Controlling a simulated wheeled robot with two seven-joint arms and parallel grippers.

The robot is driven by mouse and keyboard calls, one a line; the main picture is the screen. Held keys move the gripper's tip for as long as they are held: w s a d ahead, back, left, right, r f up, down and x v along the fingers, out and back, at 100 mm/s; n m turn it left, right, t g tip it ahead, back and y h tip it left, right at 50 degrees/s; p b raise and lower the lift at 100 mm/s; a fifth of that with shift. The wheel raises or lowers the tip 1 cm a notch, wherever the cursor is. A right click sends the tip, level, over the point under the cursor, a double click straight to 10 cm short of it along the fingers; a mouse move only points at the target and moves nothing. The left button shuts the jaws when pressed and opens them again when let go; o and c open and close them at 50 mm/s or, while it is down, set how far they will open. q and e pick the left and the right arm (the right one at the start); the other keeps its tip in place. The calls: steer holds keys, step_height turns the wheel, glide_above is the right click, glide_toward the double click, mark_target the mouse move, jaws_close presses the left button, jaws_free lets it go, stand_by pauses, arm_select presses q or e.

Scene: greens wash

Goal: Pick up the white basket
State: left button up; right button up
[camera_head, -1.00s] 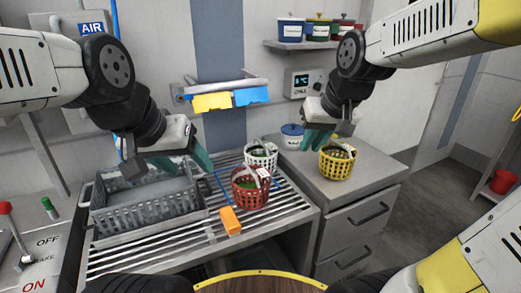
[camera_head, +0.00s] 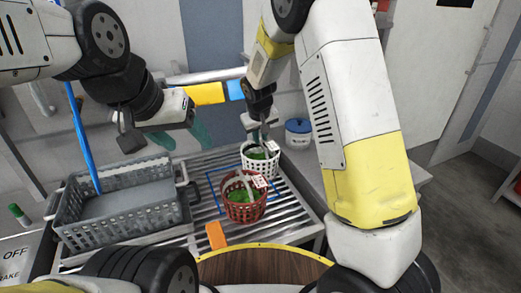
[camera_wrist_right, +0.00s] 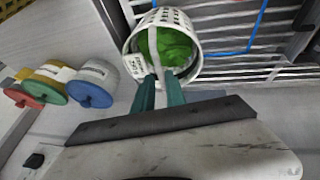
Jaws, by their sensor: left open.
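The white basket (camera_head: 260,162) with green leaves stands on the slatted rack, behind the red basket. In the right wrist view the white basket (camera_wrist_right: 190,60) shows its leaves, a white tag and a pale handle strap. My right gripper (camera_head: 262,135) is over it. In the right wrist view its teal fingers (camera_wrist_right: 159,88) are close together, on either side of the handle strap. Whether the basket's bottom is off the rack cannot be told. My left gripper (camera_head: 180,138) is open and empty above the grey crate's right end.
The red basket (camera_head: 243,200) with greens is just in front of the white one. An orange block (camera_head: 216,235) lies on the rack. The grey crate (camera_head: 118,218) is at left. A blue-lidded pot (camera_head: 298,134) stands behind, at right. My right arm covers much of the right side.

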mark_target(261, 144)
steer(key=x, duration=0.5)
steer(key=shift+w+f, duration=0.1)
steer(key=shift+f, duration=0.1)
steer(key=shift+c, duration=0.5)
jaws_close()
steer(key=shift+r, duration=0.1)
stand_by(0.5)
